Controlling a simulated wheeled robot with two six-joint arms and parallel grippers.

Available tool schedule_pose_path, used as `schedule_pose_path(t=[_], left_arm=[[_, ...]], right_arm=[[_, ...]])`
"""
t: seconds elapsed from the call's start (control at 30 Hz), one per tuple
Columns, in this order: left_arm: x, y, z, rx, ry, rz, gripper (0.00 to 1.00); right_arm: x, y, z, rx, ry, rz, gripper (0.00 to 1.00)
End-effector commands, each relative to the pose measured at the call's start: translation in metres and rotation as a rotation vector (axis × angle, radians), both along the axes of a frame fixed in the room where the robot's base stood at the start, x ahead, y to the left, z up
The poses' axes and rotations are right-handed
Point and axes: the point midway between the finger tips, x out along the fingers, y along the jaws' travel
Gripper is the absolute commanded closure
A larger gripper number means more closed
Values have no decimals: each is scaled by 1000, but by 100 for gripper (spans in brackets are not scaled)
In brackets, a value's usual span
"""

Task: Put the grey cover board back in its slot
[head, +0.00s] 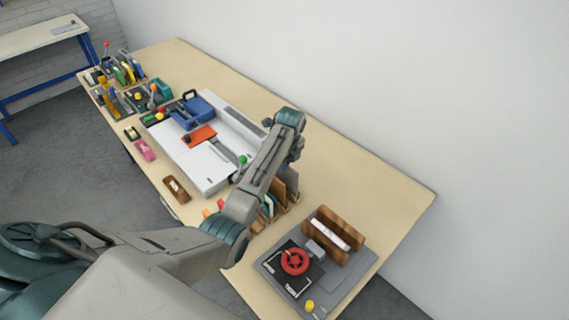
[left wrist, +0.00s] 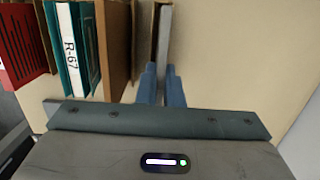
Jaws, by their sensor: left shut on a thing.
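In the left wrist view, my left gripper (left wrist: 162,85) is shut on the grey cover board (left wrist: 164,38), which shows as a narrow grey edge beyond the blue fingertips. The board is at the right end of a row of upright boards, beside a pale wooden divider (left wrist: 146,40). Its lower edge is hidden, so I cannot tell whether it sits in the slot. In the head view, the wooden rack (head: 262,222) is partly behind my left arm, and the fingertips are not clear there. My right gripper is not in view.
A teal book marked R-67 (left wrist: 75,45), a red book (left wrist: 25,40) and a brown board (left wrist: 117,45) stand left of the gripper. A grey base with a red wheel (head: 294,261) is near the rack. Bare tabletop (head: 370,190) lies right of it.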

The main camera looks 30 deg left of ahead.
Motion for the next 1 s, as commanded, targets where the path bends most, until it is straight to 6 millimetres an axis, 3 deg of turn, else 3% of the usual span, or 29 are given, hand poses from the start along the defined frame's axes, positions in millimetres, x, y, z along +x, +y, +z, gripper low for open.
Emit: schedule_pose_path(t=[1.0], left_arm=[[0,0,-6,0,0,0,100]], right_arm=[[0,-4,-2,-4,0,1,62]])
